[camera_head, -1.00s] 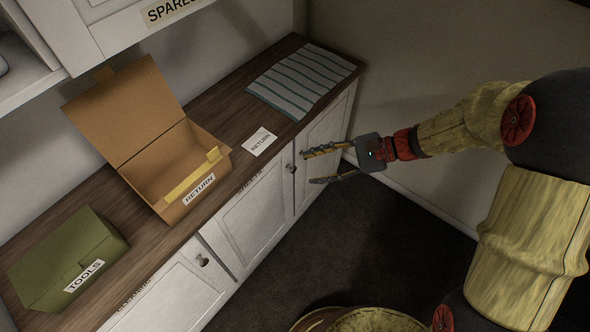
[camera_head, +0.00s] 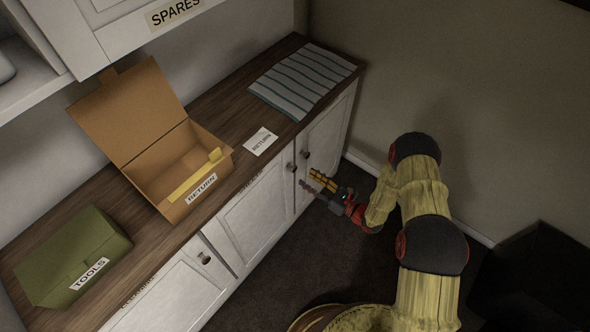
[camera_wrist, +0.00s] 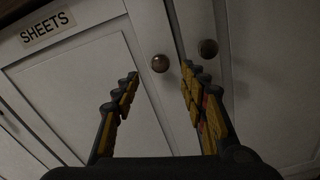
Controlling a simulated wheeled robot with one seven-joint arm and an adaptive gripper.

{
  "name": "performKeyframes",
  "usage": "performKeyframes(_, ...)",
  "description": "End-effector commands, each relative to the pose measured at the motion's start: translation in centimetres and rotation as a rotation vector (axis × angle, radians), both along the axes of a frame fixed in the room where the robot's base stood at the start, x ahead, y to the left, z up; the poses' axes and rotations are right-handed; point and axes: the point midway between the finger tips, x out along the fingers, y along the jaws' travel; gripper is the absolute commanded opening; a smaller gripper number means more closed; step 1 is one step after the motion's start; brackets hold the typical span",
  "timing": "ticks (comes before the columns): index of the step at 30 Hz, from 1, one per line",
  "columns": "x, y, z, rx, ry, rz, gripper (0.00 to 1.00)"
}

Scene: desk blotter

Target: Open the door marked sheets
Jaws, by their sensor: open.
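The door marked SHEETS (camera_wrist: 75,80) is a white panel door at the left of the wrist view, with its label (camera_wrist: 48,27) at the top. Its round metal knob (camera_wrist: 160,63) is near its right edge. In the head view the same door (camera_head: 250,218) looks shut, with its knob (camera_head: 291,166) at the upper right. My gripper (camera_head: 309,179) is open and empty in front of the cabinet, close to the knobs. In the wrist view the knob appears between the two spread fingers (camera_wrist: 160,82), near the tips; contact is not visible.
A neighbouring white door (camera_wrist: 265,90) has its own knob (camera_wrist: 207,48) close by on the right. The counter (camera_head: 225,125) above bears an open RETURN box (camera_head: 160,180), a green TOOLS box (camera_head: 70,255) and a striped cloth (camera_head: 302,80). Dark floor lies in front.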

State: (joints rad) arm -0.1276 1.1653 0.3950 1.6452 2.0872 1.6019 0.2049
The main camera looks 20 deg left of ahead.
Motion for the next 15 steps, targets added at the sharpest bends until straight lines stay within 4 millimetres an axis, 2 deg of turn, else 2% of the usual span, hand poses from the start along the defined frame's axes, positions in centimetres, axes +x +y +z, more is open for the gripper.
performKeyframes(15, 2.5, 6.1, -0.3, 0.000, 0.001, -0.002, 0.43)
